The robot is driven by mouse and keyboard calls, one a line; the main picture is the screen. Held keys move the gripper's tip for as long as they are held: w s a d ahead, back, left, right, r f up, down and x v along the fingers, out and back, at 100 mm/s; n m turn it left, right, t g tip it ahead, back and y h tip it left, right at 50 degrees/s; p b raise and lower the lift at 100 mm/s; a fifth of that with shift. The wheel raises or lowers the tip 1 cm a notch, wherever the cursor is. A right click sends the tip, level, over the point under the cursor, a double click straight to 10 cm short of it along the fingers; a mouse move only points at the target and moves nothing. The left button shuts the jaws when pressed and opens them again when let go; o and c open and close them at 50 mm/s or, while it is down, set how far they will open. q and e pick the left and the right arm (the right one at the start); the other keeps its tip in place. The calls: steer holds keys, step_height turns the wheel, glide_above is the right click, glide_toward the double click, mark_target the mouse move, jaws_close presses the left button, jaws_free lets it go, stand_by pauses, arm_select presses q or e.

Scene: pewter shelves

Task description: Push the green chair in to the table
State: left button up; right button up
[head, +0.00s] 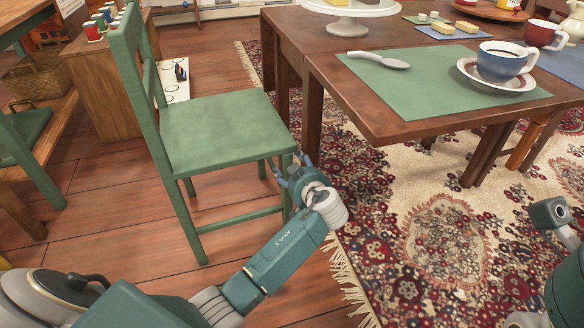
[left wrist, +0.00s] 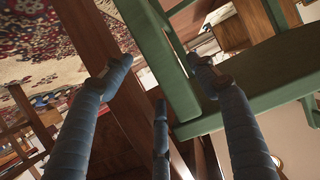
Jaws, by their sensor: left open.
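The green chair (head: 225,130) stands upright in the head view, left of the wooden table (head: 345,98). Its backrest is on the left and its seat points toward the table. The seat's front edge is near the table's left side, and the seat is not under the top. My left gripper (head: 291,164) is at the seat's front right corner, by the front leg. Its fingers are spread with nothing held; contact is unclear. In the left wrist view, green chair parts (left wrist: 172,75) show between and behind the open fingers. My right gripper is out of view; only part of that arm shows.
A patterned rug (head: 430,225) lies under the table. Another green chair (head: 22,140) and a wooden cabinet (head: 112,85) stand at left.

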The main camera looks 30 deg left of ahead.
arm_select(q)
steer(key=v, duration=1)
steer(key=shift+d, duration=0.2)
steer(key=shift+s, duration=0.1)
